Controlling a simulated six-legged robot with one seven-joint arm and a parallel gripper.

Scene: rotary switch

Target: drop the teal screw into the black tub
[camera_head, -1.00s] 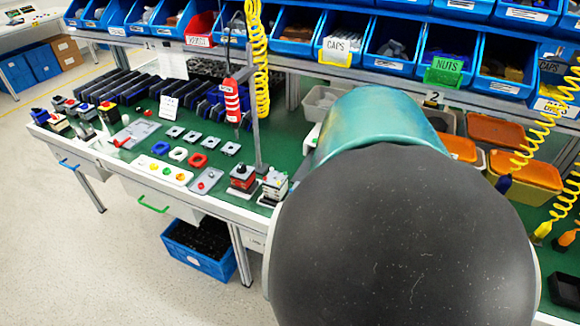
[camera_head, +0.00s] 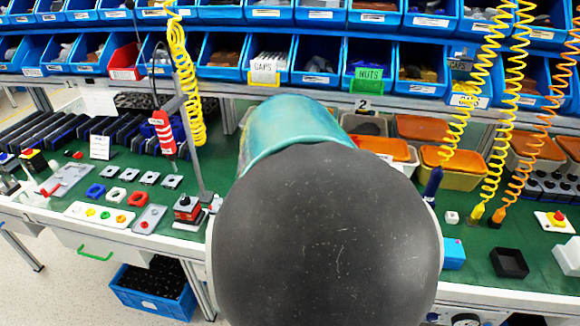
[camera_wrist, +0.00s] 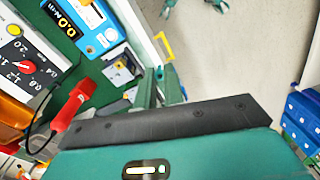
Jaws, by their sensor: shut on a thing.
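The black tub (camera_head: 510,263) is a small, square, open box on the green bench top at the right of the head view. My gripper (camera_wrist: 159,77) shows in the wrist view as two narrow greenish fingers beyond a black bar. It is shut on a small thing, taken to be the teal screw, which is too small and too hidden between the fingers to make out. In the head view my teal and black arm covers the middle and hides the gripper. I cannot make out the tub in the wrist view.
A blue box (camera_head: 453,254) stands left of the tub, and a white block (camera_head: 567,256) stands to its right. Yellow coiled cords (camera_head: 490,130) hang behind it. Orange-lidded bins (camera_head: 452,165) and blue shelf bins (camera_head: 315,60) line the back. A red-handled tool (camera_wrist: 70,105) shows in the wrist view.

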